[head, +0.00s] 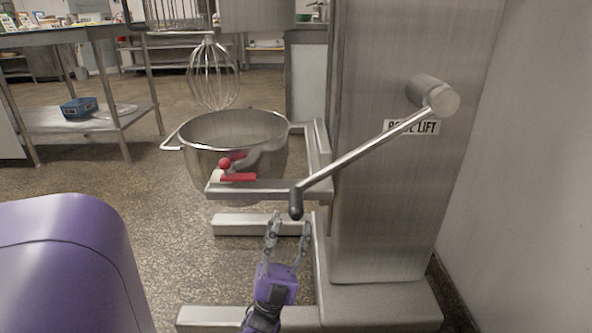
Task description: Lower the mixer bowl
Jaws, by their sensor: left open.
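The steel mixer bowl (240,128) sits in its cradle (275,190) below the wire whisk (212,75). The whisk's lower end is close to the bowl's rim. A red-handled clamp (238,177) shows at the front of the bowl. The lift lever (370,150) runs from a round hub (435,96) on the mixer column down and left to a dark knob (296,203). A "BOWL LIFT" label, partly covered by the lever, is behind it. My left gripper (289,222) is open, pointing up, with its fingertips just below the knob. Whether they touch is unclear. My right gripper is not in view.
The mixer column (400,220) and its base feet (250,318) stand around my gripper. A wall (540,180) is close on the right. A steel table (75,45) with a lower shelf holding a blue box (79,108) stands at the left. Open floor lies between.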

